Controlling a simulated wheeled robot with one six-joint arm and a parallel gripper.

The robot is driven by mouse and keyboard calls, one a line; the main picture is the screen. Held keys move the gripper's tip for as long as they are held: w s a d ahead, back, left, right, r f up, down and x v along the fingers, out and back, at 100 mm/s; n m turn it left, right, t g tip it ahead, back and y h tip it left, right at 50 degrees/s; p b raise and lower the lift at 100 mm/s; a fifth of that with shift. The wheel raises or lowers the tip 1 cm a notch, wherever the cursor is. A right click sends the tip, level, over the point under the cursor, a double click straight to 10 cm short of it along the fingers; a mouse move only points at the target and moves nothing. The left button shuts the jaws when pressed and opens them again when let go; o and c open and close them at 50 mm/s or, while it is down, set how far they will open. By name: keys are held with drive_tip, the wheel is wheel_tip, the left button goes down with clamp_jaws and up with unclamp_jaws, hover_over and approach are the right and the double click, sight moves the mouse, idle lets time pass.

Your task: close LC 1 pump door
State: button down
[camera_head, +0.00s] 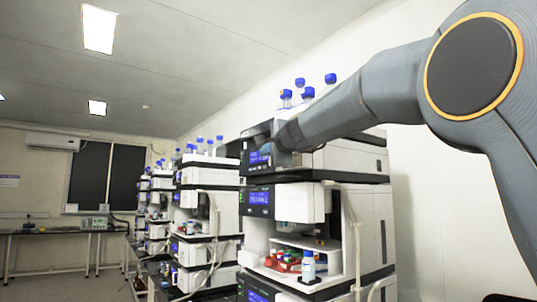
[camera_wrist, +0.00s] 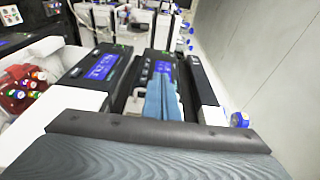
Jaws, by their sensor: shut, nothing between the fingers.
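The nearest instrument column stands right of centre in the head view. Its top module (camera_head: 258,156), with a dark front and lit blue display, seems to be the pump; it also shows in the wrist view (camera_wrist: 163,68). My gripper (camera_wrist: 160,84) is shut and empty, its blue-grey fingers at the front of this module, beside the display. I cannot tell whether they touch it. In the head view my arm reaches this front from the right and hides part of it. The pump door is not clearly seen, and I cannot tell how far it stands open.
A second module (camera_head: 258,198) with a display sits below. Under it is an open compartment with colourful vials (camera_head: 287,259) and a white bottle (camera_head: 308,266). Blue-capped bottles (camera_head: 308,96) stand on top. More columns (camera_head: 200,210) recede left. A wall runs close on the right.

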drive_tip(key=shift+s+a, duration=1.85)
drive_tip(key=shift+s, duration=3.95)
drive_tip(key=s+d+f+n+g+h, duration=0.15)
drive_tip(key=d+f, duration=0.35)
drive_tip(key=f, duration=0.8)
drive_tip(key=s+d+f+n+g+h, duration=0.1)
drive_tip(key=d+f+n+g, duration=0.3)
drive_tip(key=f, duration=0.8)
drive_tip(key=s+d+f+n+g+h, duration=0.15)
drive_tip(key=d+f, duration=0.45)
drive_tip(key=f, duration=0.7)
drive_tip(key=s+d+f+n+g+h, duration=0.1)
drive_tip(key=s+d+f+n+g, duration=0.1)
drive_tip(key=s+d+f, duration=0.3)
drive_tip(key=s+d+f+n+g+h, duration=0.1)
drive_tip(key=s+d+f+n+g, duration=0.1)
drive_tip(key=s+d+f, duration=0.4)
drive_tip(key=s+d+f+n+g+h, duration=0.1)
drive_tip(key=s+d+f+g, duration=0.3)
drive_tip(key=s+f, duration=1)
drive_tip(key=shift+s+d+n+h+p, duration=0.45)
drive_tip(key=shift+s+d, duration=0.4)
drive_tip(key=shift+s, duration=0.3)
